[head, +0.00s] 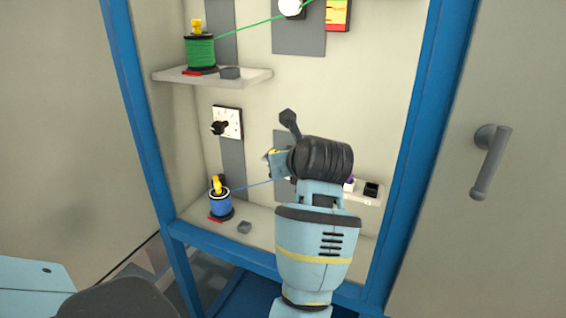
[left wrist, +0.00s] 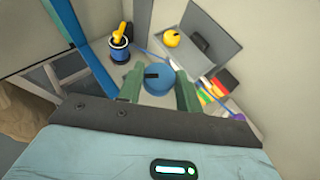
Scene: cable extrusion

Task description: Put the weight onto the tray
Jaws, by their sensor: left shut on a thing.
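My left gripper (head: 277,164) reaches into the lower part of the blue-framed cabinet; its dark wrist hides much of the space behind it. In the left wrist view its two green fingers (left wrist: 159,92) are shut on a round blue piece with a dark mark on top, which looks like the weight (left wrist: 157,82). The weight is held between the fingers; I cannot tell its height above the surface below. A white ledge (head: 366,199) with a dark square inset sticks out right of my wrist; I cannot tell whether it is the tray. My right gripper is not in view.
A blue spool (head: 221,204) with a yellow top stands on the lower shelf, near a small grey block (head: 244,227); its blue cable runs toward my gripper. A green spool (head: 200,52) stands on the upper shelf (head: 255,78). Blue frame posts (head: 142,120) flank the opening.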

